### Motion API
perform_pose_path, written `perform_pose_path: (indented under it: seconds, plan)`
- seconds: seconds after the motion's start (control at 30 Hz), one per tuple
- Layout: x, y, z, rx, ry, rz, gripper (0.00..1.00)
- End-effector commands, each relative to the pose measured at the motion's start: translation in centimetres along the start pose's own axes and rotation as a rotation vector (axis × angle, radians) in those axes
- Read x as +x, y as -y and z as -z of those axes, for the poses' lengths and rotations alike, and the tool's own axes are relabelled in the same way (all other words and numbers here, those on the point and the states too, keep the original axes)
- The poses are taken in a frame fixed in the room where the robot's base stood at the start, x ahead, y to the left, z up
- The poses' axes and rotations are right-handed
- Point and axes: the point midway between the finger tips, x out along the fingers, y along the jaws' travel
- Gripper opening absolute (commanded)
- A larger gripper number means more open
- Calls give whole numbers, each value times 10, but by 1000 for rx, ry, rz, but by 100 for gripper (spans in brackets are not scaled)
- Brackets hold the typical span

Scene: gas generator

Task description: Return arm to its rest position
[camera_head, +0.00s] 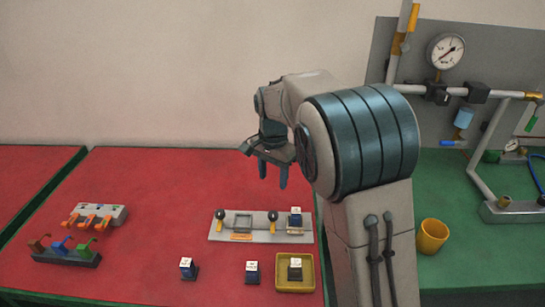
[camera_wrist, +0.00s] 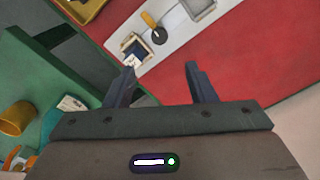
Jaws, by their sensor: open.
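My gripper (camera_head: 273,175) hangs above the red table in the head view, with its fingers pointing down, near the grey panel. In the wrist view my gripper (camera_wrist: 159,80) has its two fingers apart with nothing between them. My arm is bent, and its big link covers part of the seam between the red and green tables in the head view. I see no object held.
A grey panel (camera_head: 221,236) with knobs lies on the red table (camera_head: 140,180). Small cubes stand in front, one in a yellow tray (camera_head: 309,258). Valve racks (camera_head: 66,257) sit left. A yellow cup (camera_head: 432,236) and pipework with a gauge (camera_head: 446,50) stand right.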

Motion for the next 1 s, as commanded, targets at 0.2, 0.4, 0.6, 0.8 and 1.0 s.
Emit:
perform_pose_path:
  seconds: [0.2, 0.4, 0.6, 0.8, 1.0]
  plan:
    - [-8, -15, 0, -21, -1, 15, 50]
    - [-32, -74, -10, -126, -16, 66, 50]
    - [-46, -140, -33, -270, -63, 107, 50]
    - [-47, -201, -65, -416, -133, 120, 50]
    - [-35, -248, -97, -546, -203, 104, 50]
